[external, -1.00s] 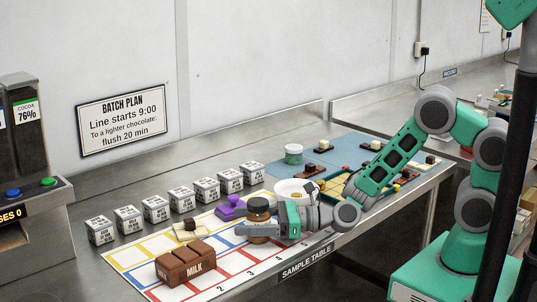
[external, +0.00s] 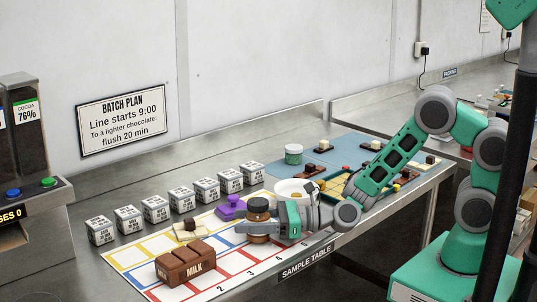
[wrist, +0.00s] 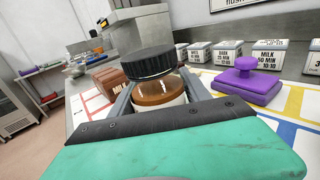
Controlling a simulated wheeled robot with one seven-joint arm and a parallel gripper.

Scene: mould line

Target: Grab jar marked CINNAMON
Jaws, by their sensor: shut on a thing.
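A jar with brown contents (external: 259,212) stands upright on the sample table; it also shows with a black lid in the wrist view (wrist: 152,77). Its marking cannot be read in either view. My gripper (external: 262,232) is shut on the jar, with one finger on each side of its body. In the wrist view the fingers (wrist: 160,95) show on both sides of the jar, and the front of my gripper hides its lower part.
A brown MILK block (external: 186,262) stands on the numbered grid mat (external: 135,252). A purple stamp-like piece (external: 231,208) and a white bowl (external: 290,187) are close to the jar. Several labelled white boxes (external: 156,209) line the back. A green-labelled tub (external: 293,154) stands beyond.

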